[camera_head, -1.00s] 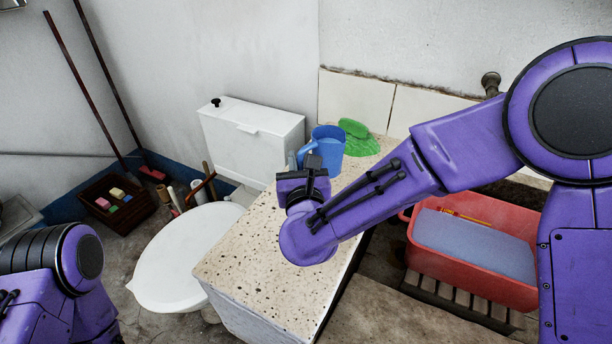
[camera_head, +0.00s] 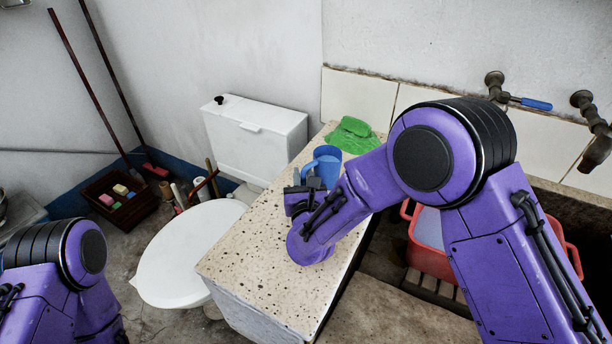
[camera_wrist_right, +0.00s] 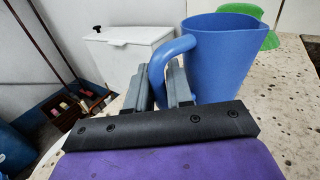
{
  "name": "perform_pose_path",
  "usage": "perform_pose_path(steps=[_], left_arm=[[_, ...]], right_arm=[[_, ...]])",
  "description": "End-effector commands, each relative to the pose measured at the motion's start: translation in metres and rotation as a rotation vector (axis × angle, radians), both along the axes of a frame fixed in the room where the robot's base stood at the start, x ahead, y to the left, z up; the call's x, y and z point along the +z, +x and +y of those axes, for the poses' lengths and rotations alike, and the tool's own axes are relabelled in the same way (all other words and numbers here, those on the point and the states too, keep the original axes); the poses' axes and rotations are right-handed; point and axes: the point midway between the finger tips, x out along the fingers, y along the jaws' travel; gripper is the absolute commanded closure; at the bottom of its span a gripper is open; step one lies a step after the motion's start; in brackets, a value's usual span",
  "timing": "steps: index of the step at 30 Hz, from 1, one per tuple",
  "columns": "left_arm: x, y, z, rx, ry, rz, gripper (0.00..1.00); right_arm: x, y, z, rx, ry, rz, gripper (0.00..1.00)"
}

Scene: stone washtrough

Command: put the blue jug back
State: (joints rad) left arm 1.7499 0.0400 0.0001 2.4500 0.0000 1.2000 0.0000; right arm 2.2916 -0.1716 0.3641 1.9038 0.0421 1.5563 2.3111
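The blue jug (camera_head: 328,161) is upright at the counter (camera_head: 245,262), in front of the green cloth. In the right wrist view the jug (camera_wrist_right: 222,55) shows large, its handle toward my gripper. My right gripper (camera_head: 309,180) is at the handle. In the wrist view the handle passes between its two fingers (camera_wrist_right: 161,88), which sit close on both sides, so it looks shut on the handle. I cannot tell whether the jug's base touches the counter. My left gripper is out of view; only part of that arm shows at the lower left.
A green cloth (camera_head: 340,142) with a green block (camera_head: 355,126) lies at the counter's back. A red tub (camera_head: 428,258) is right of the counter, partly behind my right arm. A white toilet (camera_head: 185,255) is left. Taps (camera_head: 495,82) project from the wall. The counter's front is clear.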

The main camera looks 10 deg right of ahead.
Motion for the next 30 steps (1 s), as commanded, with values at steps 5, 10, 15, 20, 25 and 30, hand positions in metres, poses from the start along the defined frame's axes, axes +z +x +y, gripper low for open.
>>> perform_pose_path(steps=[5, 10, 15, 20, 25, 30], left_arm=[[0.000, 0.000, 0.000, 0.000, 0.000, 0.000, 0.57], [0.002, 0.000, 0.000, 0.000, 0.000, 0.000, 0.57], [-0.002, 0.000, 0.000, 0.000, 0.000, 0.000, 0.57], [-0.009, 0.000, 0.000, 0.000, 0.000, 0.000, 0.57], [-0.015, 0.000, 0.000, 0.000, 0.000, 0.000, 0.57], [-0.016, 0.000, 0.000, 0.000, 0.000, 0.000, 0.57]], right_arm=[[0.000, 0.000, 0.000, 0.000, 0.000, 0.001, 0.56], [0.002, 0.000, 0.000, 0.000, 0.000, 0.000, 0.56], [0.001, -0.020, 0.002, 0.001, 0.000, 0.002, 0.56], [0.001, -0.062, 0.007, 0.001, 0.000, 0.003, 0.56], [0.002, -0.100, 0.012, 0.002, -0.001, 0.001, 0.56], [0.003, -0.118, 0.014, 0.000, 0.000, 0.001, 0.56]])
